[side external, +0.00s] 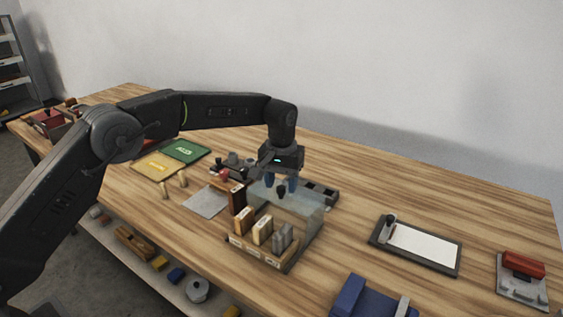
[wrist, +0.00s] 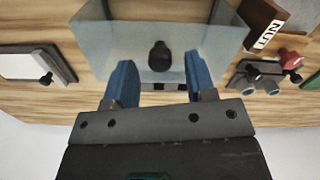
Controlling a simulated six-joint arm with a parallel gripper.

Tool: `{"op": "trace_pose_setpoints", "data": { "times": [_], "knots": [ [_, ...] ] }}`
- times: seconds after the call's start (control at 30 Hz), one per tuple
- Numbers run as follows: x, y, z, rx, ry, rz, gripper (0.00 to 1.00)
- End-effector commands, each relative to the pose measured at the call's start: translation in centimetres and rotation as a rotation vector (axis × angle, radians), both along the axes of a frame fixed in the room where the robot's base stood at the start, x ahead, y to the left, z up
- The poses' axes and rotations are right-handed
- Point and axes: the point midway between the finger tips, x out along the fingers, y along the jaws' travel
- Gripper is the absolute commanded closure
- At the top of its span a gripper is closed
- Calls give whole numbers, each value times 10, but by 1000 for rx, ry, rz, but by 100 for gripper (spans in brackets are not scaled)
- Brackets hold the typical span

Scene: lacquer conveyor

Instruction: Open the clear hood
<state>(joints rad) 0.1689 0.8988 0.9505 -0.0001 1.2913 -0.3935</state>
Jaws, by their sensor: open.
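The clear hood (side external: 309,213) is a see-through cover on a wooden box near the table's middle. A dark knob (side external: 282,192) is on it. The wrist view shows the pale hood (wrist: 110,38) at the top, with the knob (wrist: 160,57) near its lower edge. My gripper (side external: 281,183) is open and points down at the hood. In the wrist view its blue fingers (wrist: 160,72) stand on either side of the knob, with gaps. Whether the fingers are level with the knob is hard to tell.
Several upright blocks (side external: 262,231) stand in the box's front. A dark red-brown block (side external: 237,198) stands at its left. A white board in a dark frame (side external: 422,247) and a red-topped device (side external: 523,266) lie right. A blue object (side external: 362,299) is at the front. Bare wood lies behind.

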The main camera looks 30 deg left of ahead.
Motion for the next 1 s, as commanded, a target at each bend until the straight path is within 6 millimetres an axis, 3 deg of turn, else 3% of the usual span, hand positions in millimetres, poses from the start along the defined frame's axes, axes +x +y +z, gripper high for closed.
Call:
{"op": "trace_pose_setpoints", "data": {
  "times": [0.5, 0.7, 1.0],
  "knots": [
    [0, 0, 107, -1, -5, 0, 50],
    [0, 0, 125, -1, -2, 0, 50],
    [0, 0, 131, 0, -1, 0, 50]
  ]
}}
